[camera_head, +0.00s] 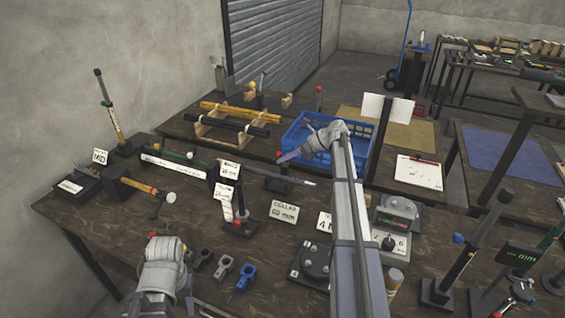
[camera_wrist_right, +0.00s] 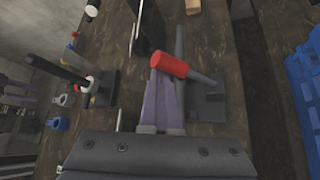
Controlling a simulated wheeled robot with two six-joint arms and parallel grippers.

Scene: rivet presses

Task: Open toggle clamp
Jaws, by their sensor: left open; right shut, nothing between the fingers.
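What looks like the toggle clamp, a dark base (camera_wrist_right: 208,102) with a grey lever and a red grip (camera_wrist_right: 168,65), is close up in the right wrist view. My right gripper (camera_wrist_right: 163,75) has its purple fingers together, with their tips right at the red grip. The grip overlaps the tips, and I cannot tell whether they touch. In the head view my right gripper (camera_head: 285,157) is above the middle of the bench, and the clamp's base (camera_head: 283,182) is just below it. My left gripper (camera_head: 188,303) is low at the front, open, with one purple finger clearly visible.
A blue crate (camera_head: 300,132) stands behind my right gripper. Another small stand (camera_head: 240,226) is left of the clamp. Grey and blue clips (camera_head: 246,277) lie beside my left gripper. My right forearm hides part of the bench.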

